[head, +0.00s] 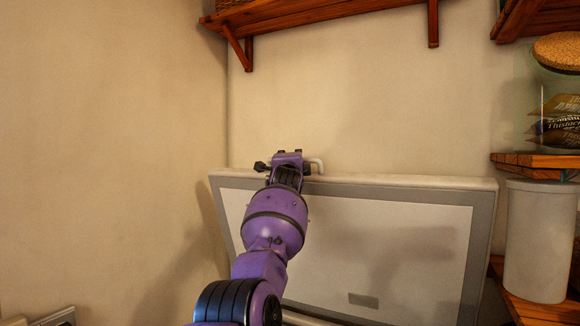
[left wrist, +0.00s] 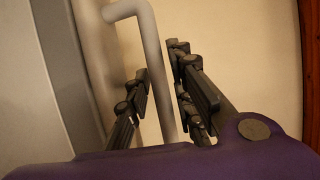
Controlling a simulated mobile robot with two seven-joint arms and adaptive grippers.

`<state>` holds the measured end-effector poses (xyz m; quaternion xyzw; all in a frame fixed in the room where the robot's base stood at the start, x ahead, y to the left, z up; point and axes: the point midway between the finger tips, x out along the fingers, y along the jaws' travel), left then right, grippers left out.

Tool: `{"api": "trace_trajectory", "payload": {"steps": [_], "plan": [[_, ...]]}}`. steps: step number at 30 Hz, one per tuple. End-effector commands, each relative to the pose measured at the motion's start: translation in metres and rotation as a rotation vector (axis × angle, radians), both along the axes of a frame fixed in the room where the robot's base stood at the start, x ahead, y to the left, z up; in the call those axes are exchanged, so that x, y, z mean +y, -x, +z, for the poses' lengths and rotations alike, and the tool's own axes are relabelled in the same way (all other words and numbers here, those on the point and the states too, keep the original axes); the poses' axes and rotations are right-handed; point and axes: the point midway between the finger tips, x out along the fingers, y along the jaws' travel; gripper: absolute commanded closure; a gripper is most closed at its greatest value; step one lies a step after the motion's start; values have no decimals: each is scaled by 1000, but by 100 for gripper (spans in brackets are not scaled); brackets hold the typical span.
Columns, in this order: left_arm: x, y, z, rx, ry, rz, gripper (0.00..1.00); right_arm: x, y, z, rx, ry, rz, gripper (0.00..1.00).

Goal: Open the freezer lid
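The freezer lid (head: 420,245) stands raised and steeply tilted near the back wall in the head view, its pale inner panel and grey border facing me. Its bent light-grey handle (head: 317,164) shows at the top edge, partly hidden by my left gripper (head: 287,160). In the left wrist view the handle (left wrist: 152,50) runs between the two dark fingers of my left gripper (left wrist: 160,82). The fingers are apart, one on each side of the handle, with a gap visible on the right finger's side. My right gripper is in neither view.
A wooden shelf (head: 330,14) on brackets is on the wall above the lid. At the right, wooden shelves (head: 535,161) hold a white canister (head: 538,240) and a cork-topped jar (head: 557,52), close to the lid's right edge. Bare wall lies left.

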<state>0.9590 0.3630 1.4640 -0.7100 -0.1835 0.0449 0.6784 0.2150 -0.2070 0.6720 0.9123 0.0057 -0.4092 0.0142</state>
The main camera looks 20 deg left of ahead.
Motion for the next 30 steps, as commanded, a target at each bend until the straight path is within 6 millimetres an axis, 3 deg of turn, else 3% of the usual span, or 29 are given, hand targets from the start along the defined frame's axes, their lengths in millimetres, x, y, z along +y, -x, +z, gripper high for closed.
{"api": "trace_trajectory", "payload": {"steps": [8,24,30], "plan": [[-10,24,-6,0,-3,-3,78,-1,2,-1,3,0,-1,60],[-34,95,-19,-2,-1,-5,78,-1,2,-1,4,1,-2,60],[-38,107,-21,-2,1,-5,78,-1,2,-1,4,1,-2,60]]}}
